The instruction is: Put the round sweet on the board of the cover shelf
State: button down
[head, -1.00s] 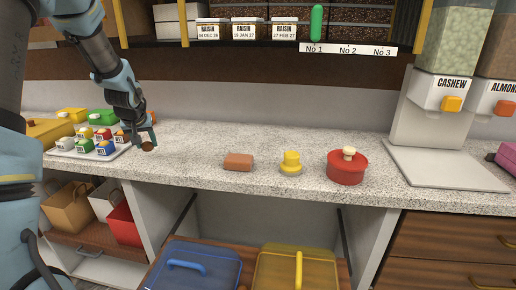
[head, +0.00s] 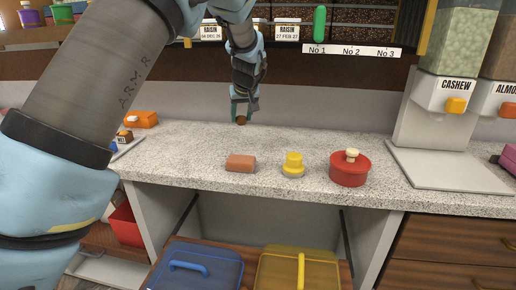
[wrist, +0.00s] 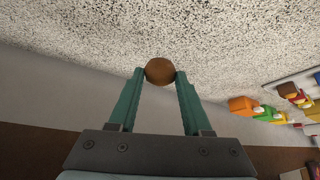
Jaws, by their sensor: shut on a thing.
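The round brown sweet (head: 241,121) is pinched between the fingertips of my gripper (head: 241,112), above the back part of the counter. In the wrist view the sweet (wrist: 160,71) sits between the two green fingers of my gripper (wrist: 158,78), with speckled counter behind it. Below the counter is an open bay with a wooden board (head: 248,262). A blue cover (head: 200,268) and a yellow cover (head: 280,272) with handles rest on it, side by side. Whether this bay is the cover shelf is not labelled.
On the counter (head: 190,145) stand a reddish-brown block (head: 240,163), a yellow knobbed weight (head: 292,165) and a red lidded pot (head: 349,169). A wall shelf with raisin boxes (head: 287,32) hangs behind my gripper. The CASHEW dispenser (head: 445,100) stands at right.

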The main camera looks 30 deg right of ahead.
aim_at(246, 121)
notch_tip(246, 121, down, 10)
jog(key=p, duration=0.3)
jog(key=shift+s+d+r, duration=0.1)
jog(key=shift+s, duration=0.05)
jog(key=shift+c, duration=1.7)
grip_release()
jog(key=b+v, duration=0.3)
jog(key=v, duration=0.9)
